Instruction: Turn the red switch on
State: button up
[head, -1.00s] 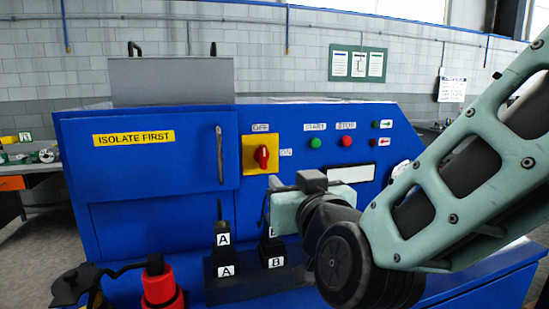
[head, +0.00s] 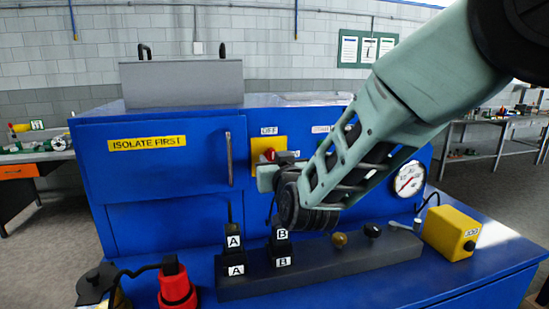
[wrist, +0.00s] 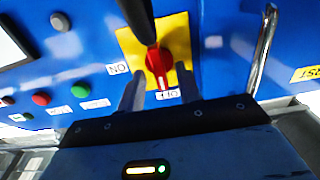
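The red switch (wrist: 158,62) sits on a yellow plate (wrist: 181,28) on the blue panel. In the wrist view its handle lines up with the OFF label (wrist: 168,94); the ON label (wrist: 118,69) is to the left. In the head view the red switch (head: 270,155) is partly hidden by my gripper (head: 264,177). In the wrist view my gripper (wrist: 158,82) is open, its two fingers apart with the switch showing between them. I cannot tell whether either finger touches it.
Upright levers marked A (head: 233,240) and B (head: 280,240) stand in front of the panel; a dark rod crosses the wrist view's top. A red plug (head: 176,287), a yellow JOG box (head: 452,233) and a door handle (head: 229,158) are nearby.

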grip_shut()
jog(key=shift+f+b, duration=0.15)
jog(key=shift+b, duration=0.3)
jog(key=m+b, duration=0.6)
jog(key=b, duration=0.1)
jog(key=m+b, duration=0.5)
jog(key=b, duration=0.3)
jog(key=m+b, duration=0.6)
jog(key=b, duration=0.2)
jog(key=shift+w+d+f+m, duration=0.1)
jog(key=shift+d+f+m, duration=0.15)
jog(key=shift+f+m, duration=0.05)
jog(key=shift+r+m, duration=0.1)
jog(key=shift+m, duration=0.2)
